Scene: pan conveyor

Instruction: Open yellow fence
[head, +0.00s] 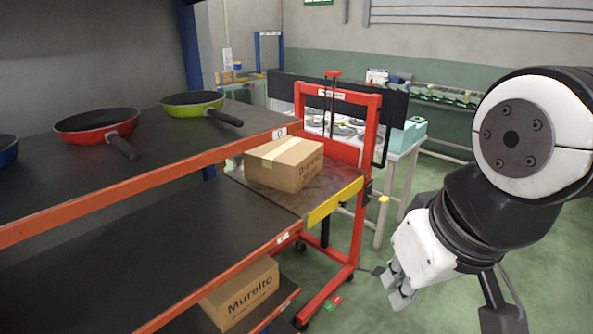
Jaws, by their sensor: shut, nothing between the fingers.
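The yellow fence (335,203) is a short flat bar along the front right edge of a red lift cart's platform (342,184). A closed cardboard box (284,163) sits on that platform behind the fence. My gripper (398,291) is at the right, below and to the right of the fence and apart from it. It points down and left, is shut, and holds nothing. How the fence is fastened is too small to tell.
The red cart frame (364,153) stands against an orange-edged shelf (150,183). The shelf holds a red pan (97,122), a green pan (192,103) and a blue pan (6,150). A Murelto box (241,296) sits below. Green floor (365,313) is clear near my gripper.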

